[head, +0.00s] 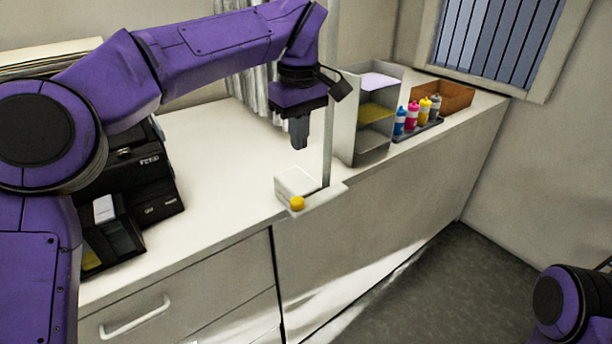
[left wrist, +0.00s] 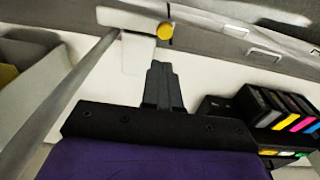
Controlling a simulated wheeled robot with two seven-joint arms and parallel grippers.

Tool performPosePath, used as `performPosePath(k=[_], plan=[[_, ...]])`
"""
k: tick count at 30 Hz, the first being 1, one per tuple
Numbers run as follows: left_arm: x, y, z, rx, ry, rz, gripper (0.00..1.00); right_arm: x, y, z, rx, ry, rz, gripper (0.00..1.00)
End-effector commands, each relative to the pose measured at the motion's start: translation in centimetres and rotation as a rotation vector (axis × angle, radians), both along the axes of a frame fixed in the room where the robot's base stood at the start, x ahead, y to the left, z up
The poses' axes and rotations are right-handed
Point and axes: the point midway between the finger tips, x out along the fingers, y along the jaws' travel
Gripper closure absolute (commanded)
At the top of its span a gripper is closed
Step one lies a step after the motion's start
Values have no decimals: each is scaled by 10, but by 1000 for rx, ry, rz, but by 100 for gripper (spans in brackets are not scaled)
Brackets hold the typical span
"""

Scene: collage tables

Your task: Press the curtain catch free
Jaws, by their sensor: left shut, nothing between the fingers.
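The curtain catch looks to be the white block (head: 297,183) with a round yellow button (head: 297,203) on its front, at the counter's front edge. A thin upright pole stands at its right side. My left gripper (head: 299,147) is shut and empty, pointing down above and behind the block, apart from it. In the left wrist view the shut fingers (left wrist: 160,68) point toward the block (left wrist: 137,18) and the yellow button (left wrist: 165,31), with a gap between. A pale curtain (head: 258,90) hangs behind my left arm, partly hidden. My right gripper is not in view.
A shelf unit (head: 346,118) stands right of the pole. Colored bottles (head: 412,117) and a brown box (head: 452,96) are further right. Black machines (head: 140,180) stand left on the counter. The counter (head: 215,190) between them and the block is clear.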

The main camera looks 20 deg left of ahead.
Motion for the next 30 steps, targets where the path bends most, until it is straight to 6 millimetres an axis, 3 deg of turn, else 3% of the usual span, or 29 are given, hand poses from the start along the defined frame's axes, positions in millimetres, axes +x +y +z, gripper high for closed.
performPosePath(k=[7, 11, 19, 30], plan=[[-7, -3, 5, 0, -8, -6, 100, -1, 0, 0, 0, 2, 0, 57], [-1, -3, -4, 1, -1, -7, 100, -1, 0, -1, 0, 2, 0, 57], [5, 1, -55, 1, 6, -3, 100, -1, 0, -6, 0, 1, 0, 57], [8, 4, -124, 2, 2, -2, 100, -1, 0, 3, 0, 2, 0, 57]])
